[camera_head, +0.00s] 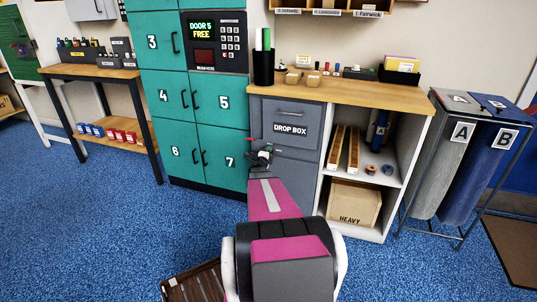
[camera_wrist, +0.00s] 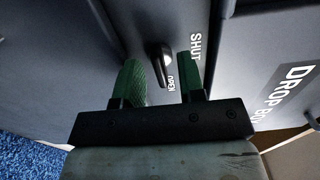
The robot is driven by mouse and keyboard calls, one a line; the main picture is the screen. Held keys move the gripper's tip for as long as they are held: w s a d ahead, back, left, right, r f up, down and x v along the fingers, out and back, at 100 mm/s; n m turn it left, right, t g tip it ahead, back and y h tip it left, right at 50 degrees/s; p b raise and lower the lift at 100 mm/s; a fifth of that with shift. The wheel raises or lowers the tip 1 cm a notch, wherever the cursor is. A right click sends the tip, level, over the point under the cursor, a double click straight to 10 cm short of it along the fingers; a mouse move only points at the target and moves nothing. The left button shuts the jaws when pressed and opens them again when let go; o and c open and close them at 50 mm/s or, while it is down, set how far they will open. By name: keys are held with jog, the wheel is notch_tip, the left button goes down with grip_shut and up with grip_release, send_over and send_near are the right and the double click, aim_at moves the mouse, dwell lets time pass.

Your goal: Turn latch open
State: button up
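The latch (camera_wrist: 157,62) is a small dark knob with a pale end on a grey panel, seen in the wrist view. The word SHUT (camera_wrist: 196,45) is printed to its upper right and OPEN (camera_wrist: 170,82) just below it. I cannot tell which word it points at. My gripper (camera_wrist: 163,80) is open, its two green fingers apart. The latch shows in the gap, just ahead of the fingertips; I cannot tell whether they touch it. In the head view my gripper (camera_head: 262,152) is at the grey drop box cabinet (camera_head: 284,122), and the latch is hidden there.
Teal numbered lockers (camera_head: 222,150) stand directly left of the cabinet. To its right is an open shelf with a HEAVY carton (camera_head: 354,203), then grey and blue bins (camera_head: 448,160) marked A and B. Blue carpet (camera_head: 110,225) is clear at the left front.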

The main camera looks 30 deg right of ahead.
jog(key=v, duration=1)
jog(key=shift+s, duration=0.15)
jog(key=a+n+y, duration=1.3)
jog(key=a+n, duration=0.3)
jog(key=a, duration=0.9)
jog(key=s+a+r+n+g, duration=0.1)
jog(key=s+a+n+g, duration=0.4)
jog(key=s, duration=0.4)
jog(key=s+a+r+n+g, duration=0.1)
jog(key=s+a+n+g, duration=0.5)
jog(key=s, duration=0.3)
jog(key=shift+a+r+n+g+y, duration=0.3)
jog(key=shift+a+n+y, duration=0.1)
jog(key=shift+n, duration=0.1)
jog(key=shift+w, duration=0.1)
